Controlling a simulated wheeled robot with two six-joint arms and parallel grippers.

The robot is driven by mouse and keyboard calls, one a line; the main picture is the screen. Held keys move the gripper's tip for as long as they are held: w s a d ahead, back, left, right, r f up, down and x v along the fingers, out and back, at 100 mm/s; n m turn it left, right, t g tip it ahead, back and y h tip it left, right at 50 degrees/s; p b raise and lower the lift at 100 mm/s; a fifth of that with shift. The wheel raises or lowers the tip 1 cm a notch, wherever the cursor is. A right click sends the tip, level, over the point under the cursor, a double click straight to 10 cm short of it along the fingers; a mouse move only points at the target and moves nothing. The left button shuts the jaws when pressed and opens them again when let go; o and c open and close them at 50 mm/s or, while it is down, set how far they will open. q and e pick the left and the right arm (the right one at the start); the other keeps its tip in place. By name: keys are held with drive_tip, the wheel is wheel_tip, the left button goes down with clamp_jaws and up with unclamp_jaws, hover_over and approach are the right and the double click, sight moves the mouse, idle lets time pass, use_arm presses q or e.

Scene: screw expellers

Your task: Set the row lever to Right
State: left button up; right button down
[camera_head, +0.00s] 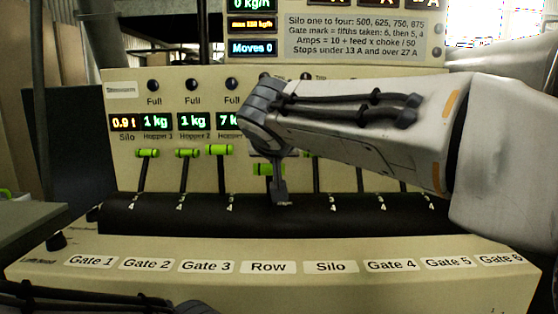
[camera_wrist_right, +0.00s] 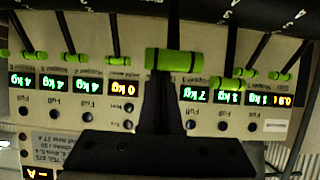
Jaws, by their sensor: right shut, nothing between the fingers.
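The row lever is the fourth lever from the left in the head view, in line with the Row label (camera_head: 268,267). Its green handle (camera_head: 262,169) is partly hidden behind my right gripper (camera_head: 282,198). The right gripper is shut and empty, pointing down in front of the lever. In the right wrist view, which is upside down, a large green handle (camera_wrist_right: 174,60) is right at the tip of the dark gripper. I cannot tell whether they touch. My left gripper is not visible; only dark parts of my left arm show at the bottom left.
Gate levers with green handles (camera_head: 219,150) stand close on the left, with more partly hidden behind my right arm. A black curved cover (camera_head: 160,215) runs below them. Displays (camera_head: 191,122) sit above.

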drive_tip(key=shift+s+f+b, duration=0.15)
drive_tip(key=shift+s+b, duration=0.15)
drive_tip(key=shift+b, duration=0.3)
drive_tip(key=shift+f, duration=0.1)
drive_tip(key=r+p, duration=0.1)
drive_tip(key=r, duration=0.1)
drive_tip(key=w+r+p, duration=0.1)
drive_tip(key=r, duration=0.1)
drive_tip(key=shift+w, duration=0.2)
drive_tip(key=v, duration=0.8)
drive_tip(key=shift+p, duration=0.3)
drive_tip(key=shift+s+r, duration=0.1)
drive_tip(key=shift+r, duration=0.05)
